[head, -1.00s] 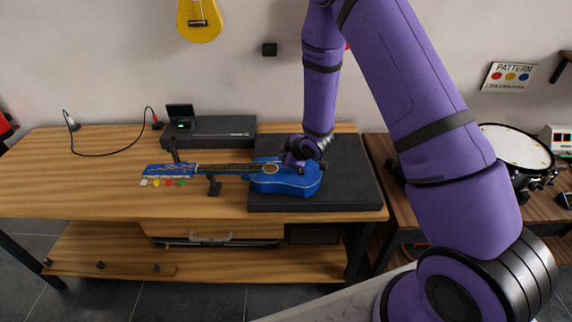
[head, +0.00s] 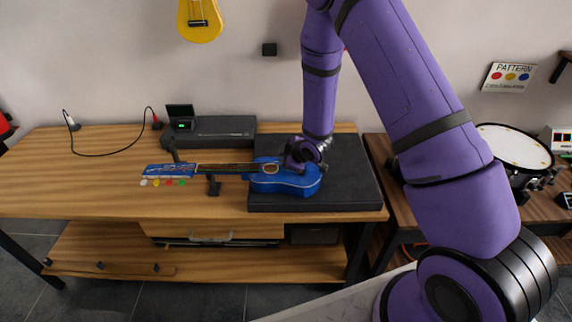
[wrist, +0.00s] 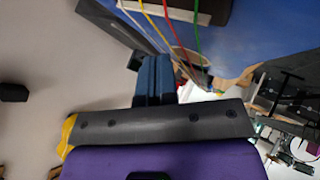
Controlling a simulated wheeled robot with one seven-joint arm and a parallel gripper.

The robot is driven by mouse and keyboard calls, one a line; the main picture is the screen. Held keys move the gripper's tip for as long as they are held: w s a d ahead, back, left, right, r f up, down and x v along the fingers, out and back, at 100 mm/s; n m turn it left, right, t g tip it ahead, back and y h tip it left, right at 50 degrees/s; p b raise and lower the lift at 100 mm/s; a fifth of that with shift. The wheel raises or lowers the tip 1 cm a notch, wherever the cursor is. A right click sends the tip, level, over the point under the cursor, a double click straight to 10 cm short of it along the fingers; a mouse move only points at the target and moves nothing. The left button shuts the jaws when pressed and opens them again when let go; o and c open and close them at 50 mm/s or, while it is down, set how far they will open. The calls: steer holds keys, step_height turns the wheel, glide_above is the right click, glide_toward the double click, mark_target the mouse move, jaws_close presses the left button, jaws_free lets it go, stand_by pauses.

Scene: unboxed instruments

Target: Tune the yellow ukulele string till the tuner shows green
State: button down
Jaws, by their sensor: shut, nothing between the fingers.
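The blue ukulele (head: 285,180) lies flat on the bench, its neck pointing left. In the wrist view its white, yellow (wrist: 152,22), red and green strings cross near the top. Coloured pegs, including a yellow one (head: 156,183), show along the headstock's front edge. The tuner (head: 181,124) stands behind, with a small green mark lit on its dark screen; its reading is too small to make out. My gripper (wrist: 155,68) is shut and empty, its fingertips close to the strings over the ukulele body. I cannot tell whether they touch a string.
A dark mat (head: 345,190) lies under the ukulele body. A neck support (head: 213,186) stands at the front. A long dark box (head: 225,130) sits behind the neck. The bench's left side is mostly clear except for a cable. A drum (head: 515,148) stands at right.

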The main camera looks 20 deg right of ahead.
steer(key=shift+r, duration=0.65)
stand_by(0.3)
steer(key=shift+r, duration=2.5)
steer(key=shift+r, duration=0.1)
steer(key=s+d+r+m+h, duration=0.15)
steer(key=s+r, duration=0.25)
steer(key=r, duration=0.4)
steer(key=s+d+r+m+h, duration=0.1)
steer(key=s+d+r+m, duration=0.2)
steer(key=r, duration=0.5)
steer(key=s+d+r+m+h, duration=0.2)
steer(key=s+r+m, duration=0.15)
steer(key=r, duration=0.45)
steer(key=s+r+m+g, duration=0.1)
steer(key=s+r+m, duration=0.2)
steer(key=s, duration=1)
steer(key=s+r+m+g, duration=0.2)
steer(key=s+r, duration=0.5)
steer(key=s, duration=0.6)
steer(key=shift+s+d+r+m+y, duration=0.15)
steer(key=shift+s+d+m+y, duration=0.2)
steer(key=shift+d+m, duration=0.05)
